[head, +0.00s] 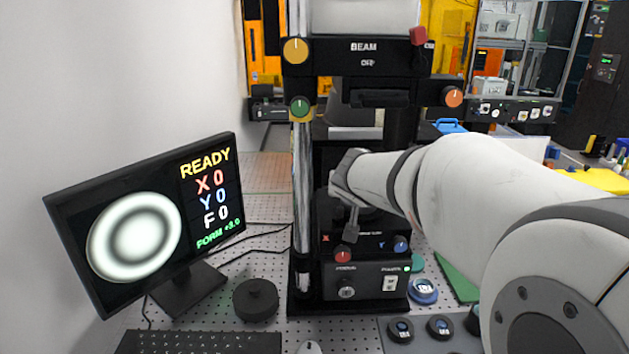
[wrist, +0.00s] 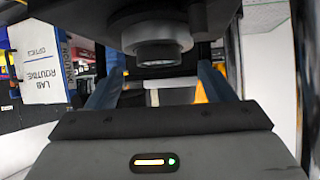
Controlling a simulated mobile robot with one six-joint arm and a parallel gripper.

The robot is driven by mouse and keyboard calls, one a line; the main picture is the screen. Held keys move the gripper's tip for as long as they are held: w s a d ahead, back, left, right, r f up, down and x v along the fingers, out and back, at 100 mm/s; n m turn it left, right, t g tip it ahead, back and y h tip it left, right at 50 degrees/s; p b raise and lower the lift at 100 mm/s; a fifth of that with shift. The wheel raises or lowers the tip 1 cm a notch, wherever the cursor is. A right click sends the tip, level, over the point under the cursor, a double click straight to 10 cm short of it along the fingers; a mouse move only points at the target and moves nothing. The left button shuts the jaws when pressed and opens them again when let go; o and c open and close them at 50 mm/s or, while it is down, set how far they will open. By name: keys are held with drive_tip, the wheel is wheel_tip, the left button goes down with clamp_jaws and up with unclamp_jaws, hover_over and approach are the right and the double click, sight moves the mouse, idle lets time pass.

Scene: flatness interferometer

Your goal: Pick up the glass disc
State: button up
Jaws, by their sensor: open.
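My gripper (head: 353,215) is inside the interferometer's frame, below the beam housing and above the black stage, partly hidden by my arm. In the wrist view my gripper (wrist: 160,92) has its two bluish fingers apart, with a pale strip between or beyond them. I cannot tell whether this strip is the glass disc. No clear glass disc can be made out on the stage, which my arm partly covers. A dark round lens barrel (wrist: 157,45) hangs close above the fingers in the wrist view.
The interferometer's front panel (head: 367,284) has knobs and a switch. A blue-rimmed round piece (head: 424,291) lies right of it. The monitor (head: 150,222) reads READY, X 0, Y 0, F 0 and shows rings. A black round lidded piece (head: 256,300) and keyboard (head: 200,342) lie at front left.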

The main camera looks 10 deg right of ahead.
drive_tip(key=shift+x, duration=1.6)
drive_tip(key=shift+d+r, duration=0.1)
drive_tip(key=c, duration=1.2)
drive_tip(key=shift+o, duration=0.2)
drive_tip(key=shift+r, duration=0.1)
